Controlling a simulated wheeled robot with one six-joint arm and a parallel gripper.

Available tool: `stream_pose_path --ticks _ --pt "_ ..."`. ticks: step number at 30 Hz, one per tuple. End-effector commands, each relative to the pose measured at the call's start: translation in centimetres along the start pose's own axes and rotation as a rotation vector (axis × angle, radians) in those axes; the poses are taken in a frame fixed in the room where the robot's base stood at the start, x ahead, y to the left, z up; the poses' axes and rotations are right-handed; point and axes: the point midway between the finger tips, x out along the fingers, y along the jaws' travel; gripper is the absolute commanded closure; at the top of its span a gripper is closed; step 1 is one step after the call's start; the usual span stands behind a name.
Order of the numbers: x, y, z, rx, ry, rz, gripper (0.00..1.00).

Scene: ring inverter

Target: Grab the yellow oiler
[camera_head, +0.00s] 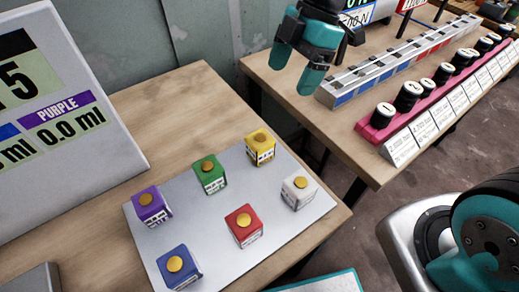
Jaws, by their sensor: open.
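The yellow oiler (260,149) is a small yellow box with a round gold cap and a white label. It stands upright at the far edge of a grey plate (222,228) on the left table. My gripper (296,68) has teal fingertips and hangs at the top middle, above and to the right of the yellow oiler. It is open, with a gap between its fingers and nothing held.
Green (210,173), white (299,191), red (244,225), purple (152,207) and blue (179,266) oilers share the plate. A display panel (70,140) stands at left. The right table holds a striped rail (400,62) and a pink rack (381,135) of black bottles.

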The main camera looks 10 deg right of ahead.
Motion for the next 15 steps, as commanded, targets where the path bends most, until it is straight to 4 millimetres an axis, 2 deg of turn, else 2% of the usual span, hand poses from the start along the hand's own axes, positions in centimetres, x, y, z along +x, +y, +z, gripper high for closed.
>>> stream_pose_path --ticks 5,15 --pt "1.8 1.0 0.8 -0.100 0.007 -0.013 0.17" --pt "9.2 0.8 0.7 -0.101 0.005 -0.018 0.17"
